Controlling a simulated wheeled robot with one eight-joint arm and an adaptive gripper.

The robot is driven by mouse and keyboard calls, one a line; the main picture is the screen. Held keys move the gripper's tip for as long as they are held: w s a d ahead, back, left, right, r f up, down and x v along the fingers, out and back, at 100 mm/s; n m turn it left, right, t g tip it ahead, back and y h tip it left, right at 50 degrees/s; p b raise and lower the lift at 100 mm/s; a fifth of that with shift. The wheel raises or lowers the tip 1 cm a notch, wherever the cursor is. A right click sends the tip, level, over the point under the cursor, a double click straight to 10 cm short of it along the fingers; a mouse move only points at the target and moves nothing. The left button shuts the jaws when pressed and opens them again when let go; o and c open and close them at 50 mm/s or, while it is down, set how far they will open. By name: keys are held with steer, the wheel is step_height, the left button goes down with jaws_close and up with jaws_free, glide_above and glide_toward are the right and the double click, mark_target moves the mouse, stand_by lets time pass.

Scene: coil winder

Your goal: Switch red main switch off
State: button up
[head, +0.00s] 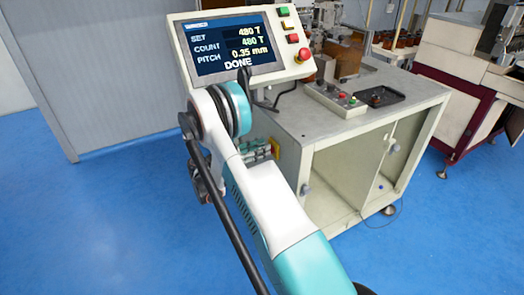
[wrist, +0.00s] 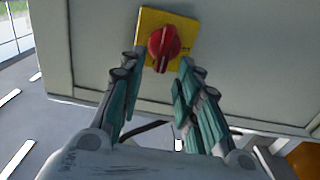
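The red main switch (wrist: 163,48) is a rotary knob on a square yellow plate (wrist: 181,22), fixed to the grey-white side of the cabinet. In the wrist view its grip stands nearly upright. My gripper (wrist: 160,65) is open, with one fingertip to the left of the knob and one to the right. Gaps show on both sides, so it does not hold the knob.
A control panel (head: 235,50) above reads DONE and has a red mushroom button (head: 304,54). The cabinet top (head: 305,118) carries a small button box (head: 335,97) and a black tray (head: 375,96). Open blue floor (head: 110,220) lies at the left.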

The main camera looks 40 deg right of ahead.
steer(key=shift+s+d, duration=0.1)
steer(key=shift+d, duration=0.25)
steer(key=shift+c, duration=0.6)
jaws_close()
